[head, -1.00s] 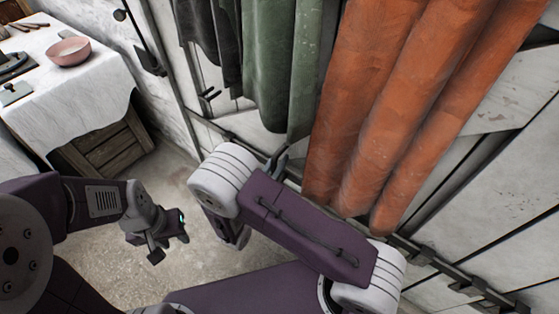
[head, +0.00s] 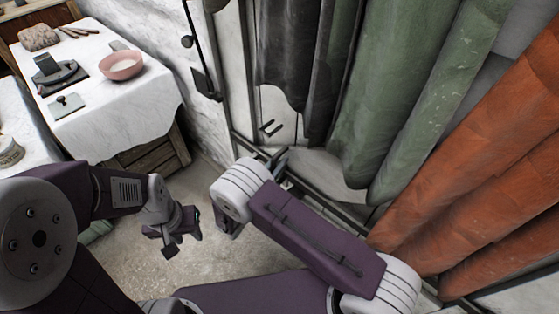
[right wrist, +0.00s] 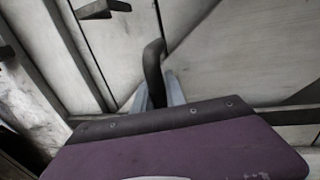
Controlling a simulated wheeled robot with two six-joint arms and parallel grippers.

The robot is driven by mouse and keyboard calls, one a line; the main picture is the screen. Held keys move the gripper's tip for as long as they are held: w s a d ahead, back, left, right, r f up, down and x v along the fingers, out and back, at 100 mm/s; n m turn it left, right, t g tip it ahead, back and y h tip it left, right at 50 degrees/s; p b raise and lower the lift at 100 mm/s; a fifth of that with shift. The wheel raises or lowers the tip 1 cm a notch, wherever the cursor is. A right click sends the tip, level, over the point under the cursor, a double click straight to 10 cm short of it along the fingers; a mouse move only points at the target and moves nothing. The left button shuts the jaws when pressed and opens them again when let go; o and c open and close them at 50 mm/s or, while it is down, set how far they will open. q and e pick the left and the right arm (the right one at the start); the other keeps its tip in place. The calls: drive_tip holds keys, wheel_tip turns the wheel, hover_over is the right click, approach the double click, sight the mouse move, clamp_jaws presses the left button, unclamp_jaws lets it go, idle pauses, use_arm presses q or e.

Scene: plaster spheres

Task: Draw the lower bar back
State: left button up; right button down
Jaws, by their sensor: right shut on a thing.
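The dark curved handle (right wrist: 153,65), which looks like that of the lower bar, stands up in front of a pale panel in the right wrist view. My right gripper (right wrist: 160,92) is shut on it; its grey fingers are partly hidden behind my purple wrist housing. In the head view the right gripper (head: 279,158) is low by the pale panelled wall, at the dark rail (head: 330,202) along it. The bar's length and ends are mostly hidden. My left gripper (head: 182,240) hangs over the floor, empty, its fingers apart.
Dark, green (head: 395,90) and orange (head: 480,190) cloths hang along the wall on the right. A second dark handle (head: 270,127) sits above my right gripper. A white-clothed table (head: 105,110) with a pink bowl (head: 121,65) stands left. Bare floor (head: 225,265) lies between.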

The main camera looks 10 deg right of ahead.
use_arm(q)
drive_tip(key=shift+w+a+r, duration=0.15)
drive_tip(key=shift+w+a, duration=0.05)
drive_tip(key=shift+w, duration=0.05)
use_arm(e)
drive_tip(key=shift+w+a, duration=0.3)
drive_tip(key=shift+r, duration=0.1)
drive_tip(key=c, duration=1.8)
unclamp_jaws()
drive_tip(key=o, duration=0.4)
drive_tip(key=shift+w, duration=0.1)
use_arm(q)
drive_tip(key=shift+w, duration=0.1)
use_arm(e)
drive_tip(key=shift+o, duration=0.2)
